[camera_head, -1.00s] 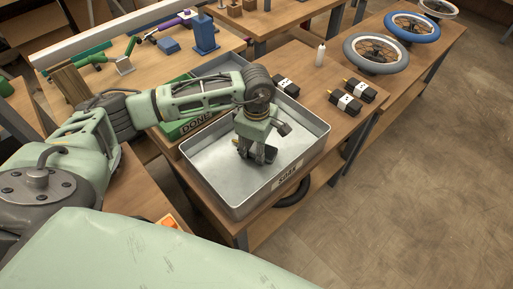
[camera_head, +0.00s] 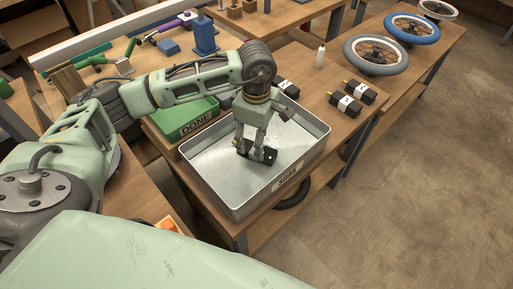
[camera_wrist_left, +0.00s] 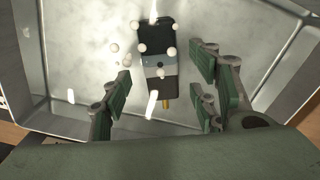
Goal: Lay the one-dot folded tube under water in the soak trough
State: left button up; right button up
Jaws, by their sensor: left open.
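The soak trough (camera_head: 212,190) is a metal tray with a "Soak" label, standing on the bench. A folded black tube with a pale grey band, one dark dot and a brass valve stem (camera_wrist_left: 157,62) lies in it, in the left wrist view. White round bubbles sit on and beside it. In the head view the tube (camera_head: 269,156) is partly hidden by my left gripper (camera_head: 255,143). That gripper points down into the trough, open, its fingers on either side above the tube. Whether the fingers touch it I cannot tell. My right gripper is out of view.
A green tray marked "DONE" (camera_head: 197,122) stands against the trough's far left side. Several black folded tubes (camera_head: 347,105) lie on the bench to the right, near a white bottle (camera_head: 320,57). Wheels (camera_head: 376,54) lie at the back right.

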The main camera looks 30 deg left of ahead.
pick_arm(q)
notch_tip(320, 180, up, 6)
jog(key=shift+r, duration=0.2)
dwell(0.4)
